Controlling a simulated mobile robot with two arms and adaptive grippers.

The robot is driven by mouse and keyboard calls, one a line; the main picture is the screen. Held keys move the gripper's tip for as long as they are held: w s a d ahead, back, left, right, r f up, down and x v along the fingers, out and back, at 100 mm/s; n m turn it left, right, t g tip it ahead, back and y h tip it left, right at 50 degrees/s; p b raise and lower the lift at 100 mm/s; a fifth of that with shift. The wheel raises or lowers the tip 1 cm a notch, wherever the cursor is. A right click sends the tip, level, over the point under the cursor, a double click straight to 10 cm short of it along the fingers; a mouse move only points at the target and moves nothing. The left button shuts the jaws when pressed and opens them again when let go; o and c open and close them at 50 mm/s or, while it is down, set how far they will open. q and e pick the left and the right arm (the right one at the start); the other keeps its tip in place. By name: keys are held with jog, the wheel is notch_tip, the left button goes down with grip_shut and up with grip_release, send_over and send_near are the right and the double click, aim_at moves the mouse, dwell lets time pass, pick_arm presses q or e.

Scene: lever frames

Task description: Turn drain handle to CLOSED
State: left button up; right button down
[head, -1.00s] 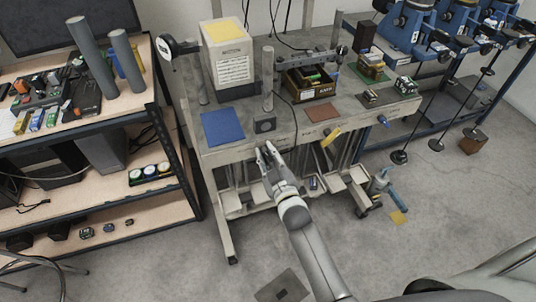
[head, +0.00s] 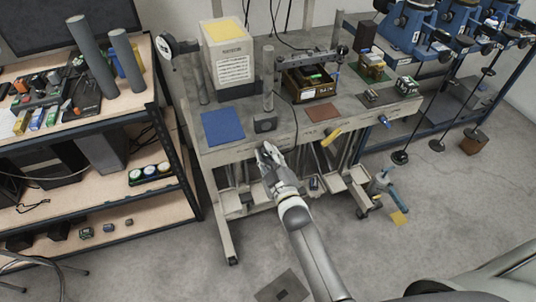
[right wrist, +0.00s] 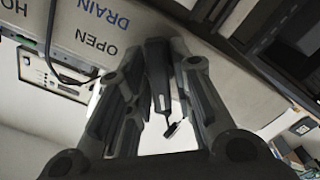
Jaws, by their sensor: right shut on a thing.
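The drain handle (right wrist: 158,72) is a dark grey lever below the panel in the right wrist view. The words DRAIN and OPEN are printed on the pale panel (right wrist: 105,28) beside it. My right gripper (right wrist: 163,82) is shut on the handle, with a finger on each side of it. In the head view my right gripper (head: 267,153) is at the front edge of the grey bench, below a small dark block. The handle is too hidden there to make out. My left gripper is not in view.
The grey bench (head: 290,128) carries a blue mat (head: 222,127), a white box (head: 228,60) and posts. A yellow lever (head: 331,137) and a blue knob (head: 384,121) stick out along its front edge.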

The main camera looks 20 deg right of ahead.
jog(key=shift+w+a+r+n, duration=0.15)
jog(key=shift+r+n, duration=0.1)
jog(key=shift+n, duration=0.25)
dwell(1.4)
dwell(0.4)
jog(key=c, duration=1.5)
grip_release()
jog(key=shift+c, duration=0.2)
jog(key=shift+o, duration=0.5)
jog(key=shift+f, duration=0.15)
jog(key=shift+s+f, duration=0.1)
jog(key=shift+s, duration=0.55)
jog(key=s, duration=1.1)
